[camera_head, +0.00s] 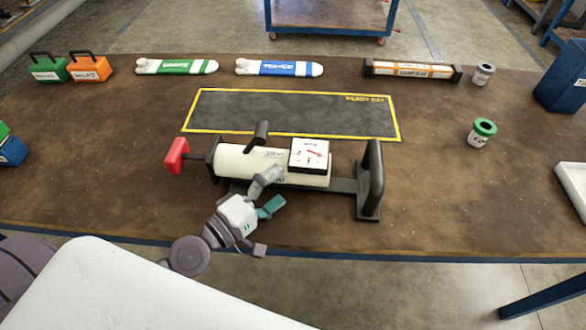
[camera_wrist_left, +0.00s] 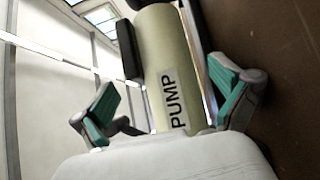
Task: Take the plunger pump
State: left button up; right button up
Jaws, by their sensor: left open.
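The plunger pump (camera_head: 245,163) is a cream cylinder with a red end handle (camera_head: 176,156), a black top grip and a square dial gauge (camera_head: 309,155). It lies lengthwise near the table's front edge, on a dark stand (camera_head: 369,185). My left gripper (camera_head: 265,207) is open at the pump's front side, by the lower middle of the cylinder. In the left wrist view the cylinder (camera_wrist_left: 160,55), labelled PUMP, lies ahead between the two spread teal-padded fingers (camera_wrist_left: 168,100). I cannot tell whether either finger touches it. My right gripper is not in view.
A yellow-bordered dark mat (camera_head: 290,115) lies clear behind the pump. Green and blue bottle-shaped items, an orange tool (camera_head: 411,70) and small cases (camera_head: 89,67) line the back. A green-lidded jar (camera_head: 482,132) and a white tray (camera_head: 574,183) are at right.

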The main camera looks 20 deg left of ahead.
aim_at(289, 177)
pick_arm(q)
jog(key=shift+w+d+r+p, duration=0.15)
jog(key=shift+w+d+p, duration=0.1)
jog(key=shift+w, duration=0.15)
jog(key=shift+w+d+r+p, duration=0.15)
jog(key=shift+w+p, duration=0.1)
jog(key=shift+w, duration=0.15)
jog(key=p+x, duration=0.1)
jog(key=x, duration=0.2)
jog(key=shift+w+d+f, duration=0.15)
jog(key=shift+w, duration=0.2)
jog(key=shift+w+d+f, duration=0.1)
jog(key=shift+w+d, duration=0.1)
jog(key=shift+w, duration=0.1)
jog(key=c, duration=1.4)
jog(key=shift+a, duration=0.1)
jog(key=shift+c, duration=0.8)
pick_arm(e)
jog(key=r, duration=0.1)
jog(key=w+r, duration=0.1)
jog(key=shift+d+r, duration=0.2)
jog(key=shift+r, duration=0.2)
